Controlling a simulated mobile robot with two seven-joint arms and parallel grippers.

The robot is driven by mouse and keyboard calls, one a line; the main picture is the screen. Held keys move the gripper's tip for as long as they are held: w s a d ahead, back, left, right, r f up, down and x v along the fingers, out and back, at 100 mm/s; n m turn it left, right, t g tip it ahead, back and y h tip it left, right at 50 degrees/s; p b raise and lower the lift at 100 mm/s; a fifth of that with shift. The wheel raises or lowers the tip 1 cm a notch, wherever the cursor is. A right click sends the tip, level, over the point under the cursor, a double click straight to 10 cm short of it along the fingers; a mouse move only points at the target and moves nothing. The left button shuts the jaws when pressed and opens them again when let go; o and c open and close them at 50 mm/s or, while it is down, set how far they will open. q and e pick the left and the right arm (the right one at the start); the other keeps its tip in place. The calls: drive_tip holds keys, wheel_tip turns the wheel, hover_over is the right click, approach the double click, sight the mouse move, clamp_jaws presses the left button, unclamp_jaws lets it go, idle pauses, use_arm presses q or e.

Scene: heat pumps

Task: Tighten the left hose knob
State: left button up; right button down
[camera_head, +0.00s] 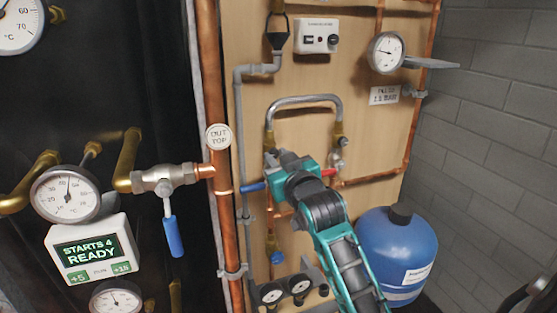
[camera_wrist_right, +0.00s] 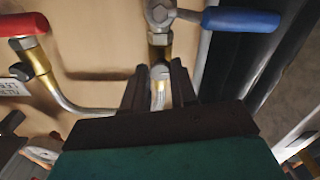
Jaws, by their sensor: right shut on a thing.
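The braided hose (camera_head: 303,99) arches between two brass ends on the wooden panel. Its left brass end (camera_head: 269,141) shows just above my right gripper (camera_head: 272,160). The left hose knob is hidden by the gripper in the head view. In the right wrist view the knob (camera_wrist_right: 160,73) is a small metal piece on a brass fitting, between the two dark fingers of my right gripper (camera_wrist_right: 158,85), which is shut on it. The right hose knob (camera_head: 343,142) stands free. My left gripper is not in view.
A blue valve handle (camera_head: 252,187) and a red one (camera_head: 328,172) sit close beside my right gripper. A copper pipe (camera_head: 213,100) runs up on the left. A blue tank (camera_head: 396,255) stands at lower right. A display (camera_head: 88,250) reads "STARTS 4 READY".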

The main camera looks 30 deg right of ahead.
drive_tip(key=c, duration=0.9)
unclamp_jaws()
drive_tip(key=b+v, duration=0.1)
drive_tip(key=v, duration=1.2)
drive_tip(key=shift+w, duration=0.1)
